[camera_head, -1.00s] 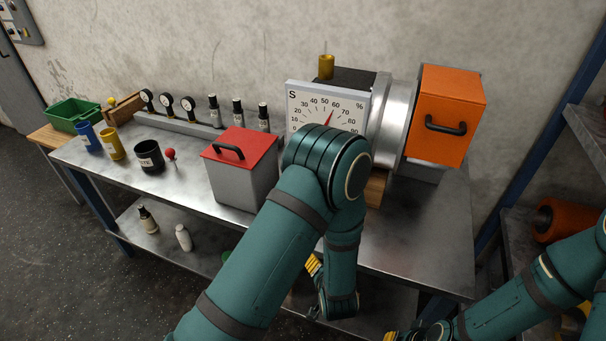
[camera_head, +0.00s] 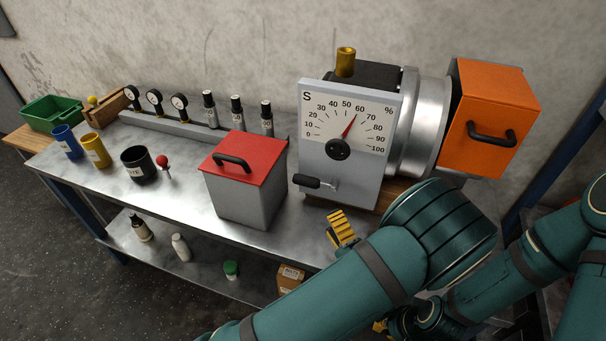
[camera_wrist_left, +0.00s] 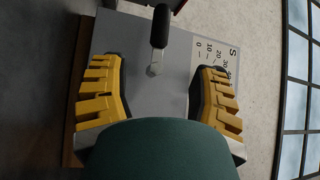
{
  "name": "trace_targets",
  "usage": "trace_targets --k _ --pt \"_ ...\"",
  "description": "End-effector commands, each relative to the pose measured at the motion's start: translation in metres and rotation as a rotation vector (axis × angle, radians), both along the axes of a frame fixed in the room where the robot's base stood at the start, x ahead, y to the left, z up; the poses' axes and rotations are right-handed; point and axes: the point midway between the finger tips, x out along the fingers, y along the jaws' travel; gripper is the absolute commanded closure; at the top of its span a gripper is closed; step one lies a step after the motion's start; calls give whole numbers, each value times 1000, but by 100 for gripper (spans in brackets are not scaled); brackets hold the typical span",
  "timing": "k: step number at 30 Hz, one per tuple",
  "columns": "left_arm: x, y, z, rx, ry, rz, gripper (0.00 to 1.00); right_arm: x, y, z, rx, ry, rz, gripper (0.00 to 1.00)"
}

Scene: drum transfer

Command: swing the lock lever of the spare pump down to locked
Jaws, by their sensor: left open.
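The spare pump's grey front (camera_head: 360,108) carries a dial marked S, with its red needle near 60. Its lock lever (camera_head: 311,182) is low on the front's left side; the black grip points left, roughly level, from a metal pivot. My left gripper (camera_head: 341,228) is open and empty, below and slightly right of the lever, apart from it. In the left wrist view the lever (camera_wrist_left: 160,28) lies ahead, across the gap between the spread yellow fingers (camera_wrist_left: 158,93). My right gripper (camera_head: 380,327) is mostly hidden behind my left arm.
A grey box with a red lid (camera_head: 243,155) stands just left of the lever. An orange housing (camera_head: 492,120) is at the pump's right end. Cups, a red-knobbed stick, gauges and bottles stand further left on the metal bench (camera_head: 110,190).

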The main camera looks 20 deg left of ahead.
Motion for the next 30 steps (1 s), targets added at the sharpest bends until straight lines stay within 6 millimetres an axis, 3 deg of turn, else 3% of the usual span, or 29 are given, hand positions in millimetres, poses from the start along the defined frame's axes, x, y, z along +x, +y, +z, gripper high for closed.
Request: trace_targets --k 5,21,30 --pt "11 11 2 0 -1 3 39 0 0 -1 -1 1 -1 100" --pt "81 79 15 -1 -1 4 39 -2 0 -5 0 4 3 100" --pt "98 94 18 -1 0 0 39 -2 0 -6 1 5 3 100"
